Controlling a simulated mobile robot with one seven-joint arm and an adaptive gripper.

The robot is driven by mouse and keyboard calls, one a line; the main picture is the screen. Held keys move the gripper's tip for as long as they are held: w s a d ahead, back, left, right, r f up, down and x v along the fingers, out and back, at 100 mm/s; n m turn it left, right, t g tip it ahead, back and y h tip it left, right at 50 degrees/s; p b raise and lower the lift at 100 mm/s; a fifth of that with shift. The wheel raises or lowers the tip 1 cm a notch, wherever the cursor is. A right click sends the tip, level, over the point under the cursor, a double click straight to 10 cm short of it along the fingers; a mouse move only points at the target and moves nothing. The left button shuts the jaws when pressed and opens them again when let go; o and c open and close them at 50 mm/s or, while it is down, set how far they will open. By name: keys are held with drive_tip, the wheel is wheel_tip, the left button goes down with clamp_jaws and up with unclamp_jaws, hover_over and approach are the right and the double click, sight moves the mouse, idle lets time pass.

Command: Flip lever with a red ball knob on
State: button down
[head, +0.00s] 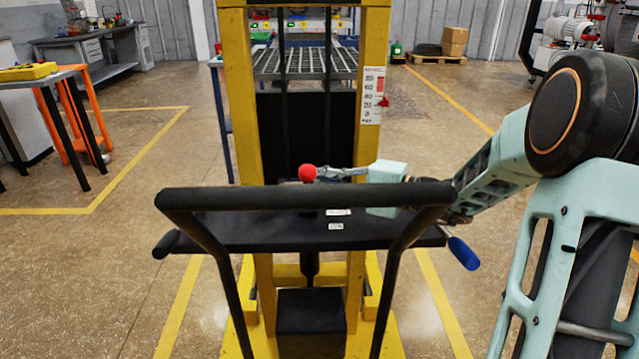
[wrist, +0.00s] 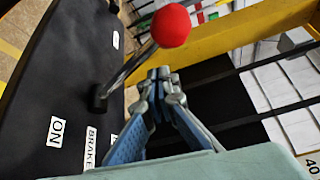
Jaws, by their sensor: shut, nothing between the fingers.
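The lever's red ball knob (head: 307,173) shows above the black panel (head: 270,232) of a yellow-framed machine. In the wrist view the red knob (wrist: 171,26) tops a thin metal rod that leans up and right from a dark pivot on the panel. A white ON label (wrist: 56,131) and a BRAKE label (wrist: 91,147) lie on the panel near the pivot. My gripper (head: 319,172) reaches in from the right, its fingertips just right of the knob. In the wrist view my gripper (wrist: 158,73) is shut and empty, close beside the rod below the knob; I cannot tell whether they touch.
A black handlebar (head: 300,196) crosses in front of the panel, below my gripper. A blue-ended handle (head: 463,253) sticks out at the panel's right. Yellow posts (head: 373,100) rise behind. Open floor lies on the left, with a table (head: 50,80) beyond.

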drive_tip(key=shift+s+f+b, duration=0.2)
drive_tip(key=shift+s+b, duration=0.25)
drive_tip(key=shift+s, duration=0.1)
drive_tip(key=shift+s+f+b, duration=0.15)
drive_tip(key=shift+s+b, duration=0.3)
drive_tip(key=shift+s, duration=0.1)
drive_tip(key=shift+s+a, duration=0.1)
drive_tip(key=shift+s, duration=0.05)
wheel_tip(320, 180, up, 10)
drive_tip(key=shift+w+d+r, duration=0.15)
drive_tip(key=shift+w+d, duration=0.15)
